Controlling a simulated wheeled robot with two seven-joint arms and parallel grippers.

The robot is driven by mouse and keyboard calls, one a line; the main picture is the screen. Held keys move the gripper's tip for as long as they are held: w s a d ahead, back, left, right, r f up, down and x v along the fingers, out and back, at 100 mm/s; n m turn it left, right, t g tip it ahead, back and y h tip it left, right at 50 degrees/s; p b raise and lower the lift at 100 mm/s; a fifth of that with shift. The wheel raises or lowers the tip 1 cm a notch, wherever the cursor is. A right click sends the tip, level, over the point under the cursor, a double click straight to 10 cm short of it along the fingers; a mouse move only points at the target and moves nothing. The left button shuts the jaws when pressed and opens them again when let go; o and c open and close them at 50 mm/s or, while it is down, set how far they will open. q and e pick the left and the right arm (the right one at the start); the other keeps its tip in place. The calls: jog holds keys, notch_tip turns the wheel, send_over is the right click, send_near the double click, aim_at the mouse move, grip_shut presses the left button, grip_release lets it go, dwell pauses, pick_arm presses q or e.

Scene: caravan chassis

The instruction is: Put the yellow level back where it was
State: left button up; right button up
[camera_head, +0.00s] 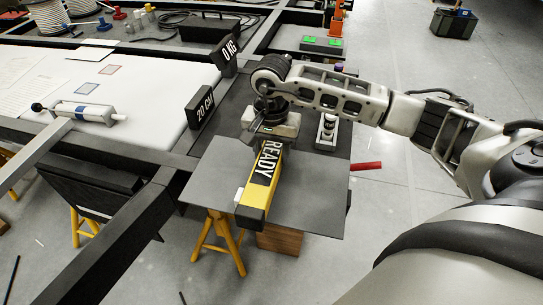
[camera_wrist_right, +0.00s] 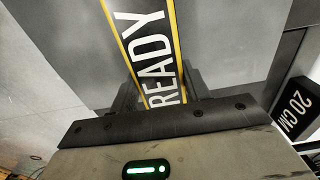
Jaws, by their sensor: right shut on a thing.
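The yellow level (camera_head: 257,200) is a yellow bar with a black face marked READY. My right gripper (camera_head: 272,132) is shut on its far end, and the near end points towards me. The level is over a flat grey plate (camera_head: 312,195); I cannot tell whether it touches the plate. In the right wrist view the level (camera_wrist_right: 148,45) runs up and away from between the jaws, and the jaw tips are partly hidden. My left gripper is not in view.
Dark blocks marked 20 CM (camera_head: 200,108) and 0 KG (camera_head: 229,50) stand left of my right arm. A white panel (camera_head: 150,85) holds a syringe-like tool (camera_head: 85,112). A red handle (camera_head: 367,166) sticks out right of the plate. Yellow trestle legs (camera_head: 222,240) stand below.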

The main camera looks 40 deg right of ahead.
jog(key=shift+s+f, duration=0.1)
jog(key=shift+f, duration=1.2)
jog(key=o, duration=1.3)
